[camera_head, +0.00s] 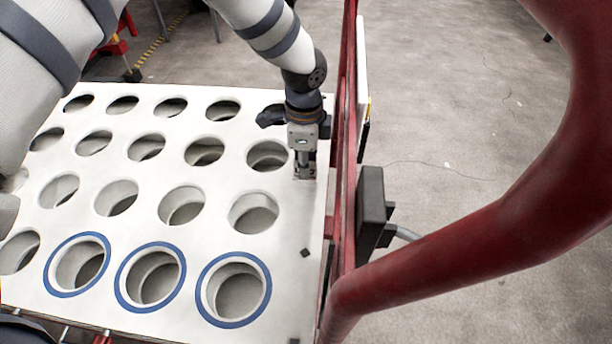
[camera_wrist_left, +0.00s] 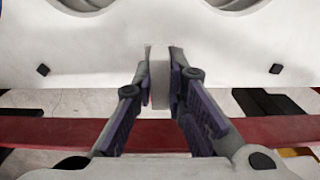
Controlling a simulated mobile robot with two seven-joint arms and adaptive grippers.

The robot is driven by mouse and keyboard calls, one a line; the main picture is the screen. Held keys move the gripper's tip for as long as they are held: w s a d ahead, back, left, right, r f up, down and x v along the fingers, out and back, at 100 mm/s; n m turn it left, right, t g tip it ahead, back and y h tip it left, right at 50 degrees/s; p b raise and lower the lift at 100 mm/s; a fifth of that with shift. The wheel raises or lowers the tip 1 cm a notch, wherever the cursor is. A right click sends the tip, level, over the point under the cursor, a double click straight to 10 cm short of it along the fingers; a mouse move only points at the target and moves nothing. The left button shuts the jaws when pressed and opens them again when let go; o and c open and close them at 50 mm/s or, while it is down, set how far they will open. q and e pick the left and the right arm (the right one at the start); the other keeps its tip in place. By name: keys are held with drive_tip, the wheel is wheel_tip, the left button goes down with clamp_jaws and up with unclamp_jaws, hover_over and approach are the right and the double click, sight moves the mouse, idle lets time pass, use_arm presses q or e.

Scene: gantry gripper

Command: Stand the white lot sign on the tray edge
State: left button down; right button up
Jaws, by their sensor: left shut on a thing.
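The tray (camera_head: 322,215) is a white plate with rows of round holes; its edge strip also shows in the wrist view (camera_wrist_left: 95,68). My left gripper (camera_head: 304,172) points down over the right edge strip of the tray, beside the holes. In the wrist view my left gripper (camera_wrist_left: 161,90) is shut on a narrow white piece, the lot sign (camera_wrist_left: 159,76), with a finger on each side. The sign is at the tray's edge strip; I cannot tell whether it touches the surface. In the head view the fingers mostly hide it. My right gripper is not in view.
Several front holes have blue rings (camera_head: 234,321). A red frame post (camera_head: 345,150) stands close along the tray's right edge, with a dark box (camera_head: 371,205) on it. A thick red tube (camera_head: 450,250) curves across the right. Small dark squares (camera_head: 305,252) mark the edge strip.

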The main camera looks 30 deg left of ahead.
use_arm(q)
wheel_tip(320, 180, down, 3)
drive_tip(key=shift+f+b, duration=0.2)
drive_tip(key=shift+b, duration=0.25)
drive_tip(key=shift+r, duration=0.15)
drive_tip(key=c, duration=1.6)
unclamp_jaws()
wheel_tip(320, 180, up, 12)
drive_tip(key=p, duration=0.3)
drive_tip(key=shift+r+p, duration=0.1)
drive_tip(key=shift+p, duration=0.25)
